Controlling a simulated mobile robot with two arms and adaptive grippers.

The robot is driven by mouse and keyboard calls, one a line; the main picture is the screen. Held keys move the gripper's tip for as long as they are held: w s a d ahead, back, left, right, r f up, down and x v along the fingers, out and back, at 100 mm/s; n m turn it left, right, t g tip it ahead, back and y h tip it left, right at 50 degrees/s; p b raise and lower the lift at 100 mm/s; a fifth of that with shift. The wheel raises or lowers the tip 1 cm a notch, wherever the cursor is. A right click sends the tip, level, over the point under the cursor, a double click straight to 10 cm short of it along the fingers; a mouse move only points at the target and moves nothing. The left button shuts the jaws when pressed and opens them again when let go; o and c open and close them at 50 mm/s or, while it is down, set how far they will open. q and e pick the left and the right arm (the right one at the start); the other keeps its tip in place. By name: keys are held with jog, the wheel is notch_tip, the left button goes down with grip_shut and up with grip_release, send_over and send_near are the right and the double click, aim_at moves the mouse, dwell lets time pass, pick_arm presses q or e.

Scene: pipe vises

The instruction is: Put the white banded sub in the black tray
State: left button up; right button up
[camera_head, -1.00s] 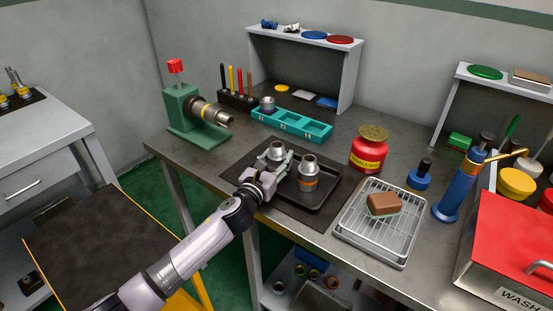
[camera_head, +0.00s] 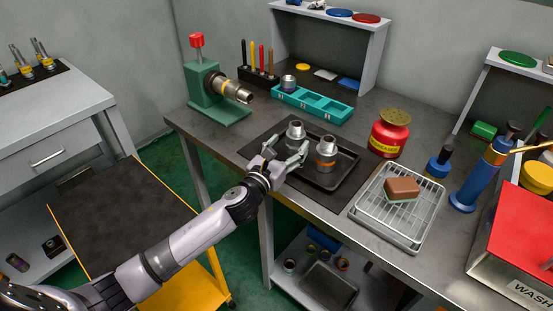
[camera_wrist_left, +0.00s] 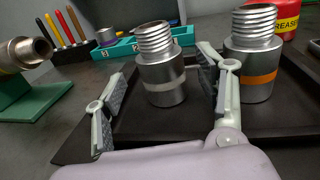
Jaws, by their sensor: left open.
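The white banded sub (camera_head: 296,134) is a steel threaded piece. It stands upright in the black tray (camera_head: 345,164), toward its back left. In the left wrist view the sub (camera_wrist_left: 163,78) shows its pale band, with its threads up. My left gripper (camera_head: 284,153) is open in front of it. Its fingers are spread to either side, with visible gaps between them and the sub. The orange banded sub (camera_head: 326,155) stands upright in the tray to the right, close to my right-hand finger in the left wrist view. My right gripper is not in view.
A teal compartment bin (camera_head: 312,104) lies behind the tray, and a green vise (camera_head: 214,92) stands at the back left. A red can (camera_head: 390,134) and a wire rack with a brown block (camera_head: 402,188) are to the right. The tray's front right floor is clear.

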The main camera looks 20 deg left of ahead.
pick_arm(q)
jog(key=s, duration=0.5)
jog(key=s+a, duration=0.1)
jog(key=s, duration=0.1)
jog(key=shift+s, duration=0.15)
